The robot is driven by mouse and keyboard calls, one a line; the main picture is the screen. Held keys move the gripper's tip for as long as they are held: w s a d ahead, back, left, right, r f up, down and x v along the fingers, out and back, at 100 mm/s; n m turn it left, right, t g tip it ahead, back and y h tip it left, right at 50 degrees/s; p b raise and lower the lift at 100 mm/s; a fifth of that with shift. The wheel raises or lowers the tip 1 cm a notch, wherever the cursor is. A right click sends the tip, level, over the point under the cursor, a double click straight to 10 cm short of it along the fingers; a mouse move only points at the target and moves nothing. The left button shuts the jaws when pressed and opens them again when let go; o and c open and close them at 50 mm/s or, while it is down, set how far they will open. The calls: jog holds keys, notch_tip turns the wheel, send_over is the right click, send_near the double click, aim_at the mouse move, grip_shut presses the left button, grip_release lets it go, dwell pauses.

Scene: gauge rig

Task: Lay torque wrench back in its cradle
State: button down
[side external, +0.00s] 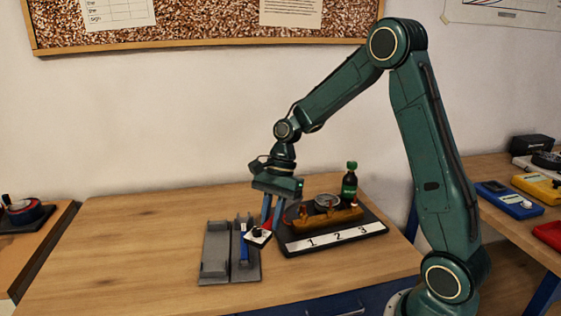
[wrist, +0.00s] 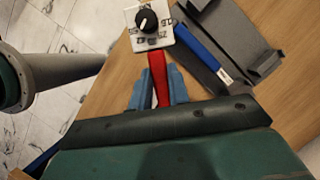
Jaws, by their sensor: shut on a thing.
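My gripper (side external: 268,226) is shut on the red handle (wrist: 157,78) of a tool with a square white head (wrist: 148,27) and a black knob. I cannot tell for sure whether this is the torque wrench. Its white head also shows in the side view (side external: 258,238), low beside the right edge of the grey cradle (side external: 215,235). A blue-handled tool (side external: 243,241) lies in the cradle's right part; it also shows in the wrist view (wrist: 205,48), right of the white head. The cradle's left channel looks empty. The gripper's fingers hide part of the red handle.
A dark base (side external: 373,229) numbered 1, 2, 3 stands right of the gripper, bearing a brass-coloured block (side external: 330,220) with a round gauge (side external: 327,201). A dark green bottle (side external: 349,184) stands behind it. The wooden table (side external: 130,240) is clear left of the cradle.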

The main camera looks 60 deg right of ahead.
jog(key=w+a+n+g, duration=0.1)
jog(key=w+a+n, duration=0.2)
jog(key=w, duration=0.3)
jog(key=w+a+f+n+g+h, duration=0.1)
jog(key=w+a+n, duration=0.3)
jog(key=w, duration=0.2)
jog(key=shift+w+a+g, duration=0.3)
jog(key=shift+w, duration=0.05)
jog(key=shift+f, duration=0.15)
jog(key=shift+f, duration=3.35)
jog(key=c, duration=1.3)
grip_release()
jog(key=shift+o, duration=0.2)
